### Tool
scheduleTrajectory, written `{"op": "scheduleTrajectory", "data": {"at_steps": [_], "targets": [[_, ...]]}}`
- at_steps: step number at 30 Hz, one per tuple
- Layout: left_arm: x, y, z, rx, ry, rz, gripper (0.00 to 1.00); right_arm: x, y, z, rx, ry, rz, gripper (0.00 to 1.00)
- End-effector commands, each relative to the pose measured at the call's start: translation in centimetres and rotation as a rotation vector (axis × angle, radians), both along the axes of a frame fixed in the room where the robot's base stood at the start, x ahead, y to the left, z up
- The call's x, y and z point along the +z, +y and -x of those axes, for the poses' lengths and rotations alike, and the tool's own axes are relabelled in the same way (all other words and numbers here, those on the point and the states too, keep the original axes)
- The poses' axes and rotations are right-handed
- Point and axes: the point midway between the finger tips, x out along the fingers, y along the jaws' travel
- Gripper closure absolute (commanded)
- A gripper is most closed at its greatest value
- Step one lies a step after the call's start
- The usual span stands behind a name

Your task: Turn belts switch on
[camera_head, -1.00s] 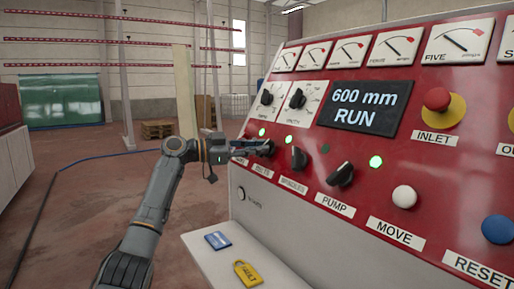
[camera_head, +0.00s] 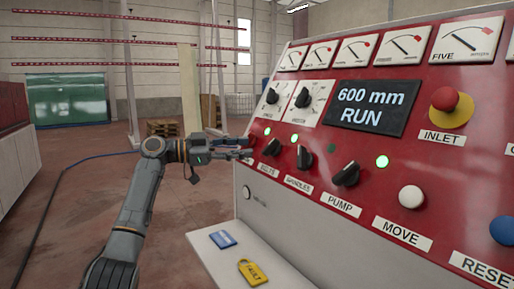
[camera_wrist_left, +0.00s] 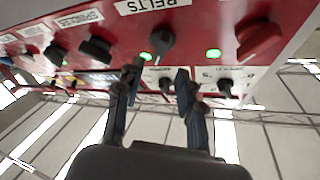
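The belts switch (camera_head: 271,147) is a black rotary knob above the BELTS label, at the left of the lower switch row in the head view. It also shows in the wrist view (camera_wrist_left: 163,45), where the panel appears upside down. Its grip bar stands roughly upright there. My left gripper (camera_head: 248,148) is just left of the knob in the head view. In the wrist view its two fingers (camera_wrist_left: 159,76) are spread, short of the knob, with nothing between them. A lit green lamp (camera_head: 294,138) is up and right of the knob. My right gripper is not in view.
Spindles (camera_head: 305,157) and pump (camera_head: 345,174) knobs sit to the right. A red switch (camera_wrist_left: 260,40) is close beside the belts knob. The display (camera_head: 369,107) reads "600 mm RUN".

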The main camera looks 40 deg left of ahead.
Motion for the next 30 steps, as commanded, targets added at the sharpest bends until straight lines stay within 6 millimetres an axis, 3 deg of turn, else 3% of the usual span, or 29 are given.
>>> {"op": "scheduleTrajectory", "data": {"at_steps": [4,10,30], "targets": [[-0.1,1.9,2.3,0.001,0.002,-0.002,0.62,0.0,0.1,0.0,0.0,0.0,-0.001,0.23],[0.0,3.3,4.1,0.0,0.001,-0.001,0.62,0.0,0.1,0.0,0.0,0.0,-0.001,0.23],[0.0,3.5,4.4,-0.001,0.0,0.0,0.62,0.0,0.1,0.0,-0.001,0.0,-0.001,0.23]]}}
